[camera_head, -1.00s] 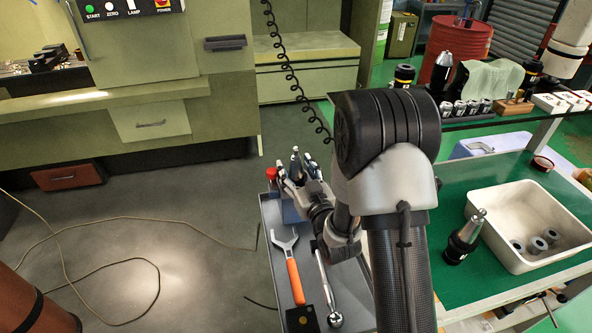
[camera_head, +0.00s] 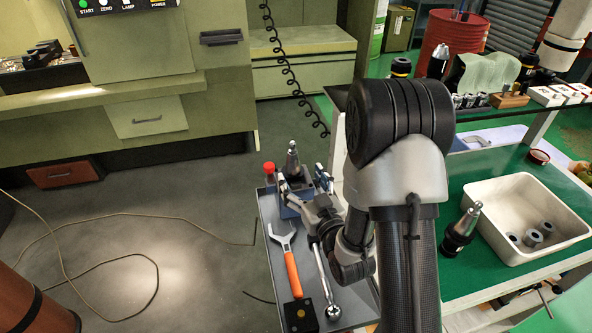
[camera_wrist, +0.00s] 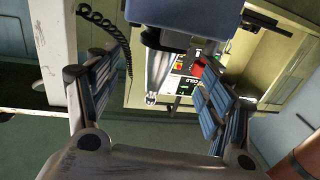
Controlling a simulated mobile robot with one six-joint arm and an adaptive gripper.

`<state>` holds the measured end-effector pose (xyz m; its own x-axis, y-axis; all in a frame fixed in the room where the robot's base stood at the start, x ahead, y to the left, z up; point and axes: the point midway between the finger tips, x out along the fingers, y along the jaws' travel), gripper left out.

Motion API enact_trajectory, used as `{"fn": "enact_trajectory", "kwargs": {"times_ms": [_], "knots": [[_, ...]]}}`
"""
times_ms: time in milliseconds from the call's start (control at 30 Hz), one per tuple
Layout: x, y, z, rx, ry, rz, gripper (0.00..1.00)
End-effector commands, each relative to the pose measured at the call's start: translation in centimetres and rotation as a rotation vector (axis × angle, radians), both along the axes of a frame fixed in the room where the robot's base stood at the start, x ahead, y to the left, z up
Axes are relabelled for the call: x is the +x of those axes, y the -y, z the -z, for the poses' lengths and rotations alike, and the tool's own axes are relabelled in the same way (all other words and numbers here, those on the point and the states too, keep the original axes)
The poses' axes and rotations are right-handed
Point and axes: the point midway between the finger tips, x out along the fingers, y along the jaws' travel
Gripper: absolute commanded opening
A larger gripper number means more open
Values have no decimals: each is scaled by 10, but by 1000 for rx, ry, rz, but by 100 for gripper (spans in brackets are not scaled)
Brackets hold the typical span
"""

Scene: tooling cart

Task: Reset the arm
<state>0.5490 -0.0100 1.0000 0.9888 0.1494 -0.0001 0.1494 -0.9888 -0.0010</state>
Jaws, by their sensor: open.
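My gripper (camera_head: 306,185) is open over the grey cart tray (camera_head: 268,211), at the far end. A dark tool holder with a silver tip (camera_head: 292,158) stands upright in a blue block (camera_head: 289,211) just beyond the fingers. In the wrist view my gripper (camera_wrist: 155,95) shows its two blue-padded fingers wide apart. The blue block (camera_wrist: 185,14) and the silver tip (camera_wrist: 151,98) appear between and above them. The fingers look clear of the holder, with nothing held.
A red-capped item (camera_head: 269,171) is beside the block. The green bench at right bears a white bin (camera_head: 483,205) and another tool holder (camera_head: 461,232).

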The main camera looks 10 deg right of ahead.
Motion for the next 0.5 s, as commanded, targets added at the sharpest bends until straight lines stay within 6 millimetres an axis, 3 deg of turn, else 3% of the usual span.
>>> {"fn": "enact_trajectory", "kwargs": {"times_ms": [200,500], "knots": [[-12,3,-2,1,6,2,74],[-2,3,-19,-65,-104,15,74]]}}
